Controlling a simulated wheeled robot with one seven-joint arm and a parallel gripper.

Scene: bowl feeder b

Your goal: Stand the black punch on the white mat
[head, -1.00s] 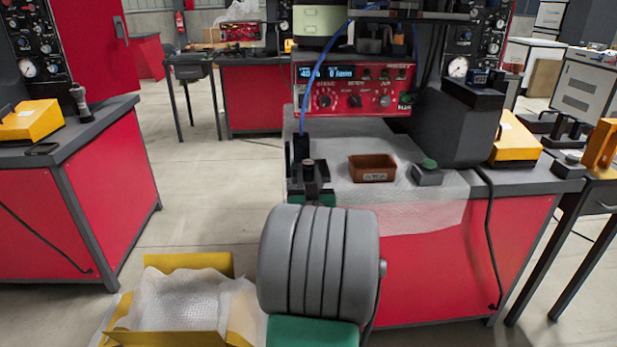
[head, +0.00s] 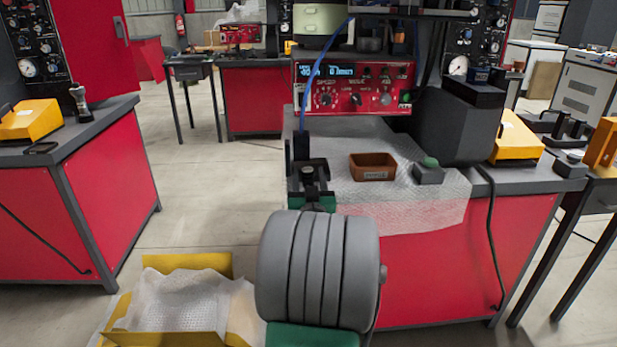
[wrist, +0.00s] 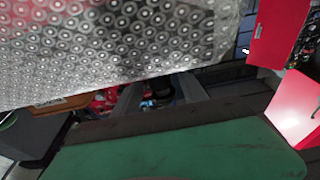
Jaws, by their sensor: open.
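The white mat (head: 440,200) is a translucent, bubble-textured sheet over the front of the red bench. It fills the upper left of the wrist view (wrist: 100,50). My gripper (head: 308,165) is at the bench's left end, beside the mat's left side. In the wrist view its grey fingers (wrist: 160,98) are apart, with small dark and blue shapes visible between them. A dark upright block (head: 301,146) shows just beyond my gripper, partly hidden by it. I cannot tell whether it is the black punch, and no punch is clearly identifiable.
A brown tray (head: 373,168) and a grey box with a green button (head: 429,172) stand on the mat. A red control unit (head: 350,88) is behind, with a blue hose. A yellow crate (head: 190,262) with bubble wrap is at lower left. The mat's front right is bare.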

